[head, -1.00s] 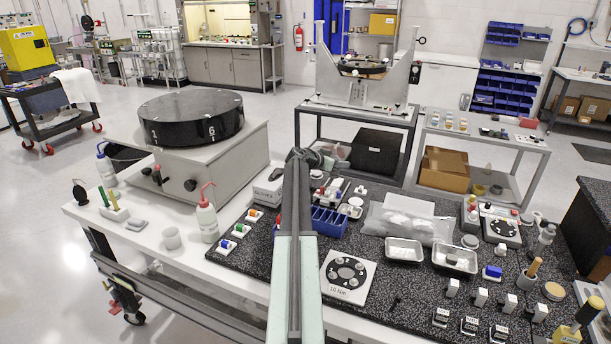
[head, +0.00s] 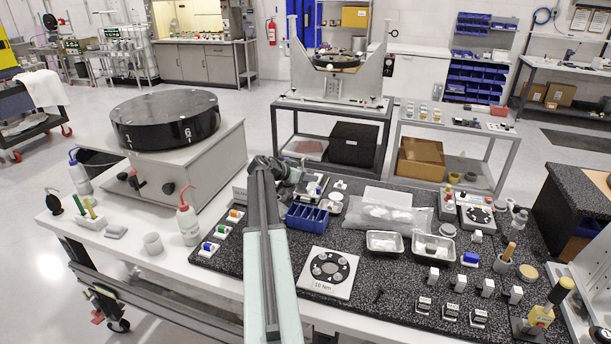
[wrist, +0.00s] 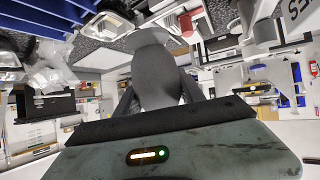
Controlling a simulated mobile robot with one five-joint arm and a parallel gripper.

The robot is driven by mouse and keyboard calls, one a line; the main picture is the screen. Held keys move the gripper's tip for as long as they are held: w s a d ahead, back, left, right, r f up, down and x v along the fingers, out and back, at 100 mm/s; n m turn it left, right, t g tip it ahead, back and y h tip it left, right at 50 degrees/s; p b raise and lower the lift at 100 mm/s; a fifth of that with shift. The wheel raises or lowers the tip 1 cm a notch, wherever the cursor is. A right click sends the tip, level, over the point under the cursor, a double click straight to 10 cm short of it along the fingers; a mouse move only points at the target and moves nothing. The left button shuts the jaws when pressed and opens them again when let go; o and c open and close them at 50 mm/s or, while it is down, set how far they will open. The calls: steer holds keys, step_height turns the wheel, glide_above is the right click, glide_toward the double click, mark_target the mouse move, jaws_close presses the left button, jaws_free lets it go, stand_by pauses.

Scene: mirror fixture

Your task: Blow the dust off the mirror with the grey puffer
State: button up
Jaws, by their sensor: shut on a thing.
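A grey, rounded bulb, which looks like the grey puffer (wrist: 154,66), sits between the dark fingers of my gripper (wrist: 157,88) in the wrist view. The gripper is shut on it. The puffer's nozzle cannot be made out. In the head view my arm (head: 265,250) reaches forward over the bench, and its end is mostly hidden behind the link. The round piece in the grey yoke fixture (head: 337,60) on the back table looks like the mirror. It is well beyond my gripper. Dust on it is too small to tell.
A large black drum (head: 165,125) on a grey box stands left of my arm. A red-capped wash bottle (head: 188,225) stands before it. The dark speckled mat (head: 375,300) right of my arm holds a blue bin (head: 306,217), metal trays and small blocks. Floor shows between bench and back table.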

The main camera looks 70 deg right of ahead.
step_height(320, 180, down, 6)
steer(key=b, duration=0.6)
steer(key=shift+r, duration=0.1)
steer(key=shift+o, duration=0.3)
steer(key=shift+o, duration=0.4)
stand_by(0.4)
steer(key=shift+c, duration=0.4)
steer(key=shift+o, duration=0.4)
